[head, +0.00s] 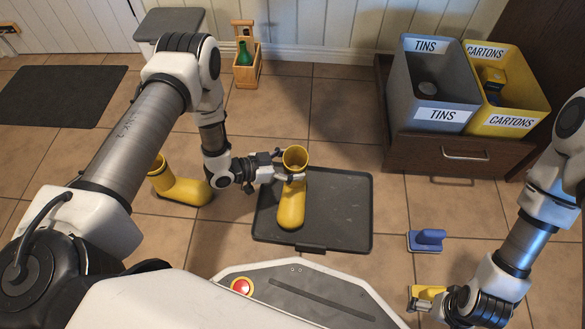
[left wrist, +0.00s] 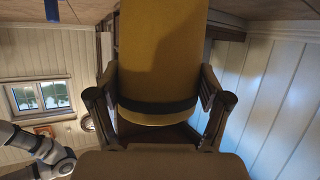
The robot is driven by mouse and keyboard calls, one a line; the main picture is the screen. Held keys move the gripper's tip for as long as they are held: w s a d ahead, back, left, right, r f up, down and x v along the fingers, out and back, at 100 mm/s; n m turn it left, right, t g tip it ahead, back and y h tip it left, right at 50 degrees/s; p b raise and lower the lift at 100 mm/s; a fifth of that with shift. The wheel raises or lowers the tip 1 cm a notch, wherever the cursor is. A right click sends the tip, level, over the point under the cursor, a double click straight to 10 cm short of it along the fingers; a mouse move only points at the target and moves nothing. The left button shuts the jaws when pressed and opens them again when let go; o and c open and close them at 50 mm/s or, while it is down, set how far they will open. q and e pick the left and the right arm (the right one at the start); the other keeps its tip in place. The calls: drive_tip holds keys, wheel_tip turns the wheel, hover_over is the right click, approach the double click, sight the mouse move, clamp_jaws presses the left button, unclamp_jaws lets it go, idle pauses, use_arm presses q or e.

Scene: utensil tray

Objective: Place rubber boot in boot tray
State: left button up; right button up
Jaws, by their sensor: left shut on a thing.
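A yellow rubber boot (head: 291,207) is over the dark boot tray (head: 345,215), with its open top up and its toe towards me. My left gripper (head: 294,177) is shut on its shaft. In the left wrist view the yellow shaft (left wrist: 162,50) fills the space between the two fingers (left wrist: 158,105). I cannot tell whether the sole touches the tray. A second yellow boot (head: 187,191) stands on the floor left of the tray, partly hidden by my left arm. My right gripper (head: 422,299) is low at the front right, beside a yellow object (head: 429,291); its jaw state is unclear.
A blue-handled brush or scrubber (head: 427,240) lies on the tiles right of the tray. Grey TINS (head: 435,90) and yellow CARTONS (head: 515,115) bins stand in a wooden drawer at the back right. A wooden carrier with a green bottle (head: 245,57) and a dark mat (head: 60,95) are behind.

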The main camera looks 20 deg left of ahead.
use_arm(q)
drive_tip(key=shift+r, duration=0.15)
drive_tip(key=o, duration=1.8)
drive_tip(key=shift+c, duration=0.2)
drive_tip(key=shift+s+a+r+p, duration=0.15)
drive_tip(key=shift+a+r+p, duration=0.05)
drive_tip(key=shift+p, duration=0.15)
drive_tip(key=p+v, duration=0.6)
drive_tip(key=v, duration=0.5)
